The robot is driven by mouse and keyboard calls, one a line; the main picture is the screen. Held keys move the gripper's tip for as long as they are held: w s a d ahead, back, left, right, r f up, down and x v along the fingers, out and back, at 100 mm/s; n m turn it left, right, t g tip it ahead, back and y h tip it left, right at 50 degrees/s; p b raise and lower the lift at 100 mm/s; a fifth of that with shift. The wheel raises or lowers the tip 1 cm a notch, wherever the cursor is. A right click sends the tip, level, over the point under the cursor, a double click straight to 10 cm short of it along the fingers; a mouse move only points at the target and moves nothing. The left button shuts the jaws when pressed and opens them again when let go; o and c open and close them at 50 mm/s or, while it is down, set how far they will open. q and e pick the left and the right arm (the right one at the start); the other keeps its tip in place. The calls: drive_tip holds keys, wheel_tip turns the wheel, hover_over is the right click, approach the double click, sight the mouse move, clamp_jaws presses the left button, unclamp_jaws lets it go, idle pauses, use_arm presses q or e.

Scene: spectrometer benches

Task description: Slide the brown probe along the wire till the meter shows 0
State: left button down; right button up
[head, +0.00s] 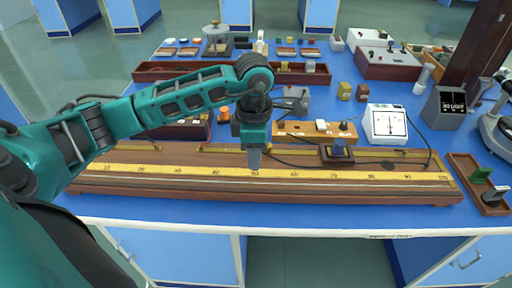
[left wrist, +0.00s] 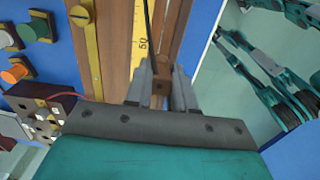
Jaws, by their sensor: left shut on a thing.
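My left gripper (head: 254,165) reaches down over the long wooden wire board (head: 130,190), near the 50 mark of its yellow scale (head: 200,172). In the left wrist view the gripper (left wrist: 160,80) is shut on the small brown probe (left wrist: 161,88), with a dark lead rising from it. The fingers hide the probe in the head view. I cannot tell whether the probe touches the wire. The white meter (head: 386,123) stands behind the board at right; its needle is near the middle of the dial, too small to read exactly. My right gripper does not show.
A "NO LIGHT" box (head: 450,105) and a wooden tray (head: 464,168) are at right. The board's front strip looks clear.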

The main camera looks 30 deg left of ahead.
use_arm(q)
drive_tip(key=shift+f, duration=0.2)
drive_tip(key=b, duration=0.3)
hover_over(254, 184)
drive_tip(key=shift+w+f, duration=0.1)
drive_tip(key=shift+f, duration=2.35)
drive_tip(key=shift+f+b, duration=0.35)
drive_tip(key=shift+b, duration=0.25)
drive_tip(key=shift+f, duration=0.1)
drive_tip(key=shift+f, duration=0.25)
idle(0.8)
drive_tip(key=c, duration=0.9)
unclamp_jaws()
drive_tip(key=shift+r, duration=0.1)
